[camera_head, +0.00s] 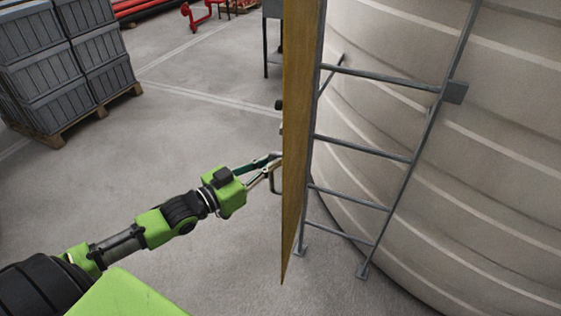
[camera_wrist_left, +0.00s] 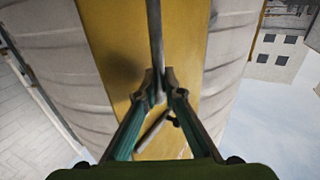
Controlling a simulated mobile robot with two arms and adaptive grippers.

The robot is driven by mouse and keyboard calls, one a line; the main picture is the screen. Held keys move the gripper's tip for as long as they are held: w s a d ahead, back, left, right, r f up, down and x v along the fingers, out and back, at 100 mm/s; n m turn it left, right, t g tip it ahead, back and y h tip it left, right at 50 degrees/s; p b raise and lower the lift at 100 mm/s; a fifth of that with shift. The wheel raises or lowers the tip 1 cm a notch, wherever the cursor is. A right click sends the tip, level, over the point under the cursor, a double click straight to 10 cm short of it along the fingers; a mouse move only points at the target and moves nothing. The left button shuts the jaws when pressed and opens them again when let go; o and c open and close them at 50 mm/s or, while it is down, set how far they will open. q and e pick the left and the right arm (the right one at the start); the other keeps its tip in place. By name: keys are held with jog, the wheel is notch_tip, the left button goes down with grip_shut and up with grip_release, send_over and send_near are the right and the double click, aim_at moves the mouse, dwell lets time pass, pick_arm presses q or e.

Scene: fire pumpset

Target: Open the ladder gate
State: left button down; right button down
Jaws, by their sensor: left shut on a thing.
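The ladder gate (camera_head: 297,130) is a tall yellow-brown panel, seen nearly edge-on in the head view, at the left side of the grey ladder (camera_head: 365,145). In the left wrist view the yellow panel (camera_wrist_left: 125,60) fills the middle, with a grey bar handle (camera_wrist_left: 155,40) running along it. My left gripper (camera_head: 276,160) reaches the panel's left face at a handle. In the left wrist view its fingers (camera_wrist_left: 160,88) are closed around the bar. The fingertips are partly hidden behind the panel's edge in the head view. My right gripper is not in view.
A large ribbed beige tank (camera_head: 470,150) stands behind the ladder on the right. Grey crates (camera_head: 45,75) are stacked on a wooden pallet (camera_head: 75,122) at the upper left. Red pipes (camera_head: 130,8) lie at the back. The floor left of the gate is clear.

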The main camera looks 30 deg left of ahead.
pick_arm(q)
jog(key=shift+a+r, duration=0.15)
jog(key=shift+a, duration=0.05)
jog(key=c, duration=2.2)
grip_release()
jog(key=shift+w, duration=0.1)
jog(key=shift+o, duration=0.2)
jog(key=shift+w+d, duration=0.1)
jog(key=v, duration=1.2)
jog(key=shift+f, duration=0.2)
